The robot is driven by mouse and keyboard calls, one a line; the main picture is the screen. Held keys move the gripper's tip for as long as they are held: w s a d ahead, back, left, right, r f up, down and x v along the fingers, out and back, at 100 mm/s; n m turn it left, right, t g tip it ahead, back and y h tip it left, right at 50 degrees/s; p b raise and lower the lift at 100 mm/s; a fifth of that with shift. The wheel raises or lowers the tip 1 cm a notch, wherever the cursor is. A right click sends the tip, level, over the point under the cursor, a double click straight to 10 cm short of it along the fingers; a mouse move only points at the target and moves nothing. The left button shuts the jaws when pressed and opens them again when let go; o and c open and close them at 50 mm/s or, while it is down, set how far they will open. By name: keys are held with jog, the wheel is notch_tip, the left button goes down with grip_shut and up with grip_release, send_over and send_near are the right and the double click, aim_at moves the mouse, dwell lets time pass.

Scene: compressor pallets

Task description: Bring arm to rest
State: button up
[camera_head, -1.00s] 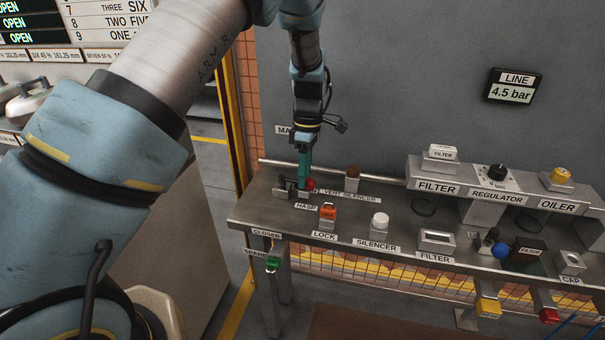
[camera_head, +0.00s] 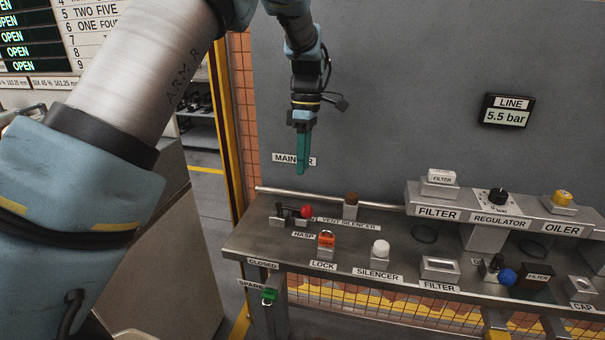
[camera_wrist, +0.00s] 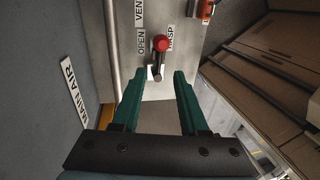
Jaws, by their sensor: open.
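My gripper (camera_head: 303,150) has teal fingers pointing down and hangs in the air above the left end of the steel bench, in front of the grey wall. In the wrist view the two fingers (camera_wrist: 158,90) stand apart with nothing between them. A red-knobbed valve lever (camera_head: 305,212) sits on the bench below the fingers, apart from them. In the wrist view its red knob (camera_wrist: 162,42) shows beyond the fingertips, beside the OPEN and HASP labels. My arm runs across the left side of the head view.
The bench (camera_head: 245,240) carries an orange lock (camera_head: 326,245), a white silencer (camera_head: 380,250), a brown-topped vent silencer (camera_head: 351,205) and a raised filter, regulator and oiler row (camera_head: 490,215). The line display (camera_head: 507,111) reads 5.5 bar. Air above the bench is clear.

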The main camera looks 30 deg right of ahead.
dwell(0.4)
jog(key=w+a+r+m+h, duration=0.1)
jog(key=w+a+m, duration=0.1)
jog(key=a, duration=0.8)
jog(key=w+a+m+h, duration=0.1)
jog(key=w+a+m, duration=0.15)
jog(key=a, duration=0.75)
jog(key=s+a+m+t, duration=0.1)
jog(key=s+a+m, duration=0.2)
jog(key=a, duration=0.6)
jog(key=s+a+f+m+t, duration=0.1)
jog(key=s+a+m+t, duration=0.1)
jog(key=s+a, duration=0.4)
jog(key=a+m, duration=0.1)
jog(key=a, duration=0.3)
jog(key=shift+s+a, duration=0.2)
jog(key=shift+a, duration=0.05)
